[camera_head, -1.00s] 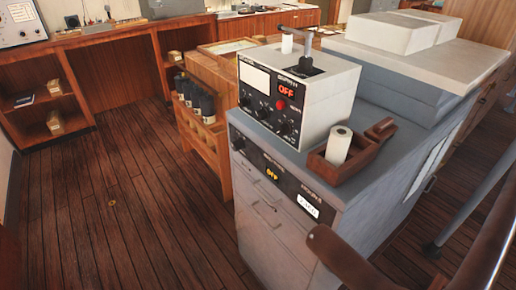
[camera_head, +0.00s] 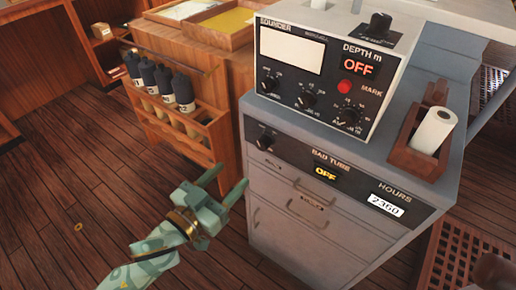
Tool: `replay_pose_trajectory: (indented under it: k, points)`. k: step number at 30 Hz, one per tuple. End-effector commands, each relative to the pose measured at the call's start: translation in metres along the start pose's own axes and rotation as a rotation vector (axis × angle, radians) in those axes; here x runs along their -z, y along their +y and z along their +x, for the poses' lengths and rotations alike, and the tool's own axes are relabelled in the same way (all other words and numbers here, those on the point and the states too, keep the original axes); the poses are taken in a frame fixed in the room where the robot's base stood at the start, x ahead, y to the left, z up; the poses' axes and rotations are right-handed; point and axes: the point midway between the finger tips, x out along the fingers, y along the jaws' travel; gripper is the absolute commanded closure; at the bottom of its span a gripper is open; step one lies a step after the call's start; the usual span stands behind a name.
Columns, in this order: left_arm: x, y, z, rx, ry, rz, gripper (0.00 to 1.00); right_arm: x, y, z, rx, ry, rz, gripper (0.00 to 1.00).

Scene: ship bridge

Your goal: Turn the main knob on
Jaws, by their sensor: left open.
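The grey sounder unit (camera_head: 330,70) carries a depth display reading OFF (camera_head: 362,66), a red button (camera_head: 345,87) and three small black knobs, such as the middle one (camera_head: 305,100). A black knob (camera_head: 377,25) stands on top. On the cabinet's dark strip below are a black knob (camera_head: 266,138), a yellow OFF display (camera_head: 326,173) and an hours counter (camera_head: 386,205). No label visibly reads "main". My left gripper (camera_head: 234,175) is open and empty, in front of the cabinet's left side, below the strip knob and apart from it. My right gripper is out of view.
A wooden rack of dark bottles (camera_head: 162,85) stands left of the cabinet (camera_head: 300,228). A brown holder (camera_head: 418,160) with a white paper roll (camera_head: 433,131) sits on the cabinet top.

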Motion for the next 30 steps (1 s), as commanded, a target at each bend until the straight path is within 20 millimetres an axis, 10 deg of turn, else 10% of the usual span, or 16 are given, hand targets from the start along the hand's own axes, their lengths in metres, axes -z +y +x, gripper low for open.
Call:
replay_pose_trajectory:
  k: [12, 26, 30]
  points:
    - [-0.004, -0.001, 0.098, 0.001, -0.001, 0.0, 0.46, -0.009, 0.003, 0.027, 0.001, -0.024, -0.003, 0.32]
    - [-0.001, -0.001, 0.116, 0.001, -0.002, 0.001, 0.46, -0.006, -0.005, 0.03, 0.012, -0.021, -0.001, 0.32]
    - [-0.001, -0.001, 0.116, 0.001, -0.002, 0.001, 0.77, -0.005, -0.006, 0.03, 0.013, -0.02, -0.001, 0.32]
